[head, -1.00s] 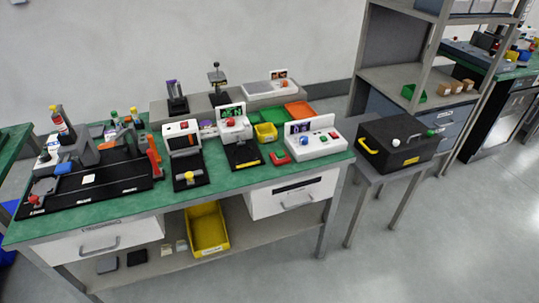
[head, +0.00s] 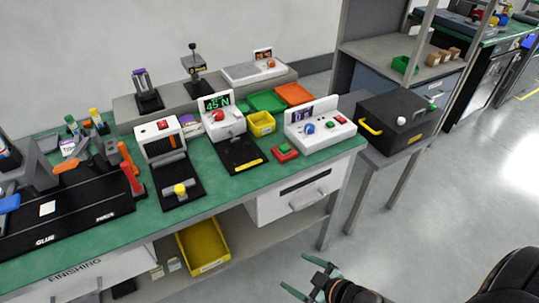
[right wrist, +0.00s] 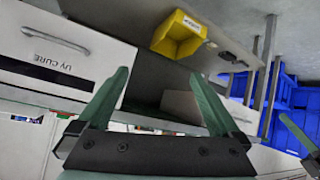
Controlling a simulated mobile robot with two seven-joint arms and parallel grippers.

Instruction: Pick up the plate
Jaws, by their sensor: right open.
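I cannot single out the plate for certain. A dark flat square piece (head: 123,288) lies on the bench's lower shelf at the lower left of the head view, partly cut off by the drawer above. My right gripper (head: 300,272) is open and empty in front of the bench, over the floor, apart from everything. In the right wrist view its two green fingers (right wrist: 160,73) are spread, with the lower shelf and drawer beyond. A green finger (right wrist: 295,130) at that view's right edge looks like part of my left gripper; its jaw state does not show.
A yellow bin (head: 203,248) stands on the lower shelf, also in the right wrist view (right wrist: 178,36). The green bench top (head: 222,187) carries several devices. A black box (head: 395,122) sits on a side stand. The floor (head: 440,220) at right is clear.

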